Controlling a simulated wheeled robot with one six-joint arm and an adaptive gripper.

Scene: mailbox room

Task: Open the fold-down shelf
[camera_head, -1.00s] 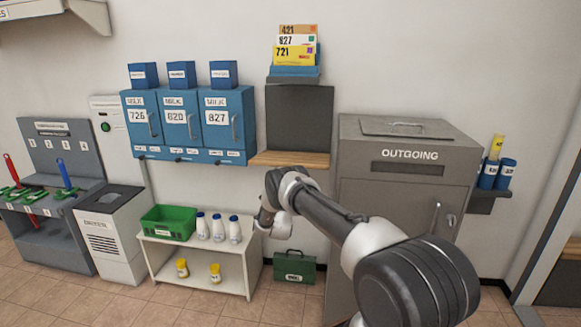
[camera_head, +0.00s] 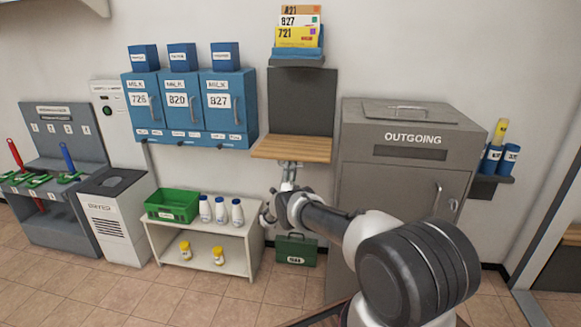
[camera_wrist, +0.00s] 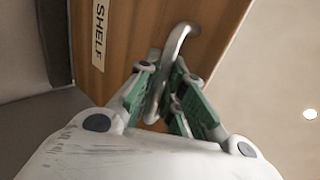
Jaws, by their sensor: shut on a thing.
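The fold-down shelf (camera_head: 290,147) is a wooden board at the foot of a dark grey wall panel (camera_head: 300,100). It stands out from the wall and looks about level in the head view. In the wrist view its wood face (camera_wrist: 150,28) carries a "SHELF" label (camera_wrist: 98,35) and a curved metal handle (camera_wrist: 172,50). My gripper (camera_wrist: 163,95) is shut on this handle, with the green-lined fingers on both sides of it. In the head view my gripper (camera_head: 288,172) is just under the shelf's front edge, and the handle is too small there to make out clearly.
A grey OUTGOING box (camera_head: 405,170) stands close to the right of the shelf. Blue milk lockers (camera_head: 190,135) hang at the left. A low white shelf unit (camera_head: 200,232) and a green case (camera_head: 295,252) are below. A mail holder (camera_head: 298,57) is above.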

